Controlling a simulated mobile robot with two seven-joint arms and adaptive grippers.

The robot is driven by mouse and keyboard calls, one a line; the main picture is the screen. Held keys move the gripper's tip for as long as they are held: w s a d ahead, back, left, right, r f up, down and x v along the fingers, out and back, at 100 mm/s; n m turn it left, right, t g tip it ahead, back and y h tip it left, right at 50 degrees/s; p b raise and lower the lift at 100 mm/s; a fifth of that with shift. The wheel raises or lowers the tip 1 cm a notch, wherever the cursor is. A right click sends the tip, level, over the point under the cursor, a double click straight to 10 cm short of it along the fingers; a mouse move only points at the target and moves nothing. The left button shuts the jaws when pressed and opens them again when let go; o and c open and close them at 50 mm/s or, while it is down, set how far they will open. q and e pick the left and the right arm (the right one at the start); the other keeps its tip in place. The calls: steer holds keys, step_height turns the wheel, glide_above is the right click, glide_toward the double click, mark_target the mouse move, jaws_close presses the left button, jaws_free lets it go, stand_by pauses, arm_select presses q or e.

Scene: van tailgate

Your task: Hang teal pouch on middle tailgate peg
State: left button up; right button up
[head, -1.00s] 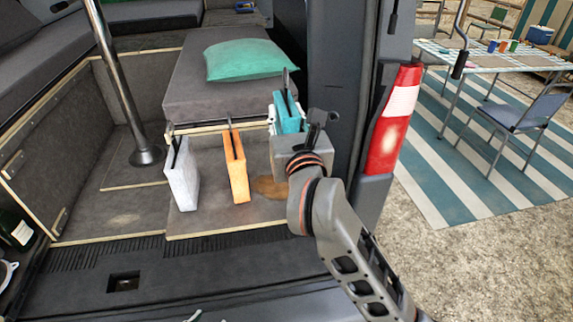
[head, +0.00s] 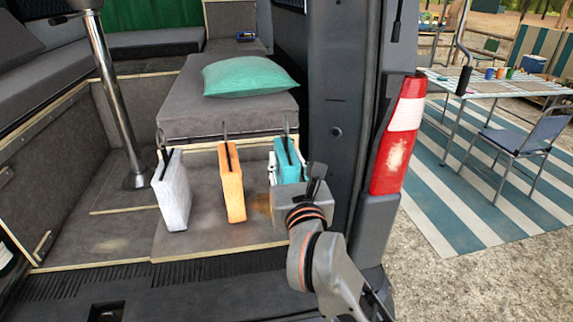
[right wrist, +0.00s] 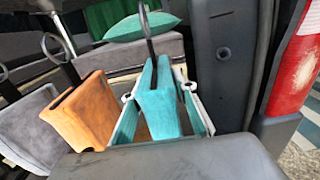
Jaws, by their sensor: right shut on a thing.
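The teal pouch (head: 290,158), with a dark loop on top, is upright at the right end of a row of pouches. My right gripper (head: 286,172) is shut on it from the near side. In the right wrist view the pouch (right wrist: 160,98) sits between the two fingers, its loop rising above it. An orange pouch (head: 232,185) is in the middle of the row, left of the teal one and apart from it. I cannot make out the pegs themselves, or whether the teal loop touches one. My left gripper is not in view.
A grey-white pouch (head: 171,192) is at the left of the row. A grey bench (head: 190,110) with a green pillow (head: 250,77) lies behind. The van's pillar (head: 340,110) and red tail light (head: 398,135) stand close on the right. A metal pole (head: 115,100) is at left.

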steer(key=shift+f, duration=0.1)
steer(key=o, duration=1.2)
